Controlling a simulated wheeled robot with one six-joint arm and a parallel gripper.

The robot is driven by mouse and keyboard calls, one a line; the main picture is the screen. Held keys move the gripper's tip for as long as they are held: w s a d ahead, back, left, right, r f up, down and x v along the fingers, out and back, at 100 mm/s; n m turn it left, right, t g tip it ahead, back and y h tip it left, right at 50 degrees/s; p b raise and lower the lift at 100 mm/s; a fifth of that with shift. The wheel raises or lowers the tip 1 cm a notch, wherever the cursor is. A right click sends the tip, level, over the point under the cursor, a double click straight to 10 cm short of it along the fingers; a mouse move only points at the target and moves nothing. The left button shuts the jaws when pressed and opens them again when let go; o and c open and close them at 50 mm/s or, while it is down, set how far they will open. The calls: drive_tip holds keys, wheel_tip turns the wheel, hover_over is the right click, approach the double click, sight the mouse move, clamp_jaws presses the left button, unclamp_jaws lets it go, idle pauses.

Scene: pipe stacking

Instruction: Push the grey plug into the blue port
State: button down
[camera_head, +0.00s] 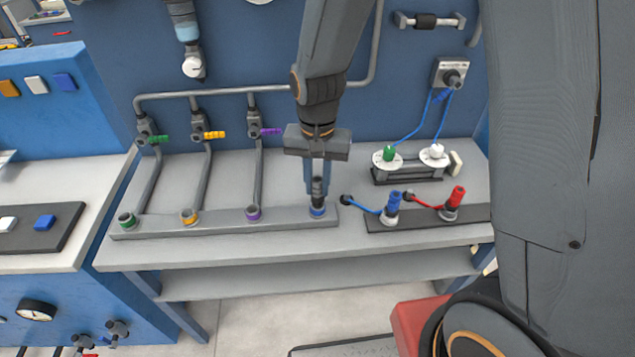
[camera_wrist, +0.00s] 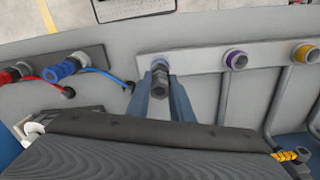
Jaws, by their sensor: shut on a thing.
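The grey plug (camera_head: 318,188) is held upright between the fingers of my gripper (camera_head: 317,185), directly over the blue port (camera_head: 318,211) at the right end of the grey rail. In the wrist view the plug (camera_wrist: 160,81) stands between the blue fingers of my gripper (camera_wrist: 160,95), and the blue-ringed port (camera_wrist: 159,64) lies just beyond it. The plug's lower end appears at the port's mouth; I cannot tell how deep it sits.
The rail also bears a green port (camera_head: 127,220), an orange port (camera_head: 189,217) and a purple port (camera_head: 254,213). Right of the blue port, a dark strip holds a blue connector (camera_head: 392,205) and a red connector (camera_head: 454,199) with cables. Grey pipes rise behind the rail.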

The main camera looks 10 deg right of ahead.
drive_tip(key=shift+f+b, duration=0.35)
drive_tip(key=shift+f, duration=0.55)
drive_tip(key=c, duration=1.5)
unclamp_jaws()
drive_tip(key=shift+r+b, duration=0.7)
drive_tip(key=shift+r, duration=3.25)
drive_tip(key=s+d+n, duration=0.1)
drive_tip(key=s+d, duration=0.1)
drive_tip(key=d, duration=0.2)
drive_tip(key=s+d+n+t, duration=0.1)
drive_tip(key=s+d, duration=0.2)
drive_tip(key=d, duration=0.1)
drive_tip(key=s+d+n, duration=0.1)
drive_tip(key=s+d, duration=0.1)
drive_tip(key=d, duration=0.2)
drive_tip(key=shift+s+d, duration=0.15)
drive_tip(key=shift+d, duration=0.15)
